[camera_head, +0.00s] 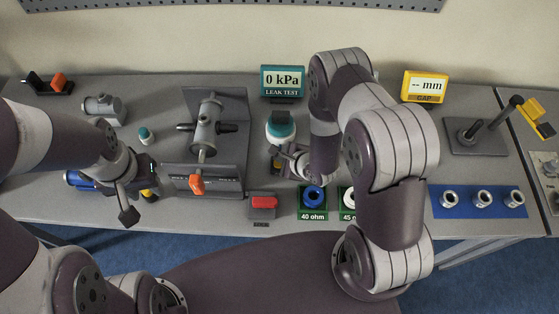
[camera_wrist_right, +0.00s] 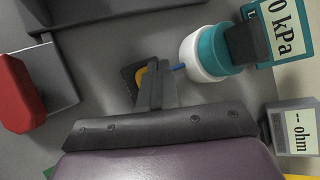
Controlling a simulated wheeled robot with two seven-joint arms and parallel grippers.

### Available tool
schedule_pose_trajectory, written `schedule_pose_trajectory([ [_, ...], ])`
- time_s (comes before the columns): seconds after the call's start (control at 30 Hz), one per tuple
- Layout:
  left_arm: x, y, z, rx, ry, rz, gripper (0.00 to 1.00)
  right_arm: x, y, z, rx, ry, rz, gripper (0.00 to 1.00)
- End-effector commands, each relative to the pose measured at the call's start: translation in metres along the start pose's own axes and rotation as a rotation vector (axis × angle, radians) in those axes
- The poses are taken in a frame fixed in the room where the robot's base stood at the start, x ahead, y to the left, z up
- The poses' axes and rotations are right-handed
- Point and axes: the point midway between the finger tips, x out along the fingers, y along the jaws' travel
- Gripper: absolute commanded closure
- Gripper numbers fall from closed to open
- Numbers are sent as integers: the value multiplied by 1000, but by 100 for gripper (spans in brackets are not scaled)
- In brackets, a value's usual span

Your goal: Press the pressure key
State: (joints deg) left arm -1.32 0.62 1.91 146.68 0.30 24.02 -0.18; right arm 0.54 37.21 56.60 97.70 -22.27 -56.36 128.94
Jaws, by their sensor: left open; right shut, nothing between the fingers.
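A yellow key (camera_wrist_right: 140,76) on a dark base shows in the right wrist view, partly behind my right gripper's fingers. It sits beside the white and teal pressure unit (camera_wrist_right: 205,55), with a short blue piece between them. My right gripper (camera_wrist_right: 155,88) is shut and empty, its fingertips over or right beside the key; I cannot tell whether they touch it. In the head view my right gripper (camera_head: 288,160) is just in front of the pressure unit (camera_head: 281,129). The leak test display (camera_head: 283,81) reads 0 kPa. My left gripper (camera_head: 139,202) is open and empty near a blue cylinder (camera_head: 80,180).
A red switch (camera_head: 263,202) lies in front of the pipe fixture (camera_head: 205,130). My right arm covers the table's middle right. A blue plate (camera_head: 460,203) with several rings is further right.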

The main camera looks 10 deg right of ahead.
Motion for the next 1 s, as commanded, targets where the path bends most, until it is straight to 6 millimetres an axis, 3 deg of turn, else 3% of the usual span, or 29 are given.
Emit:
schedule_pose_trajectory([
  [1.0,6,0,1,0,0,0,57,6,4,-4,0,0,0,100],
])
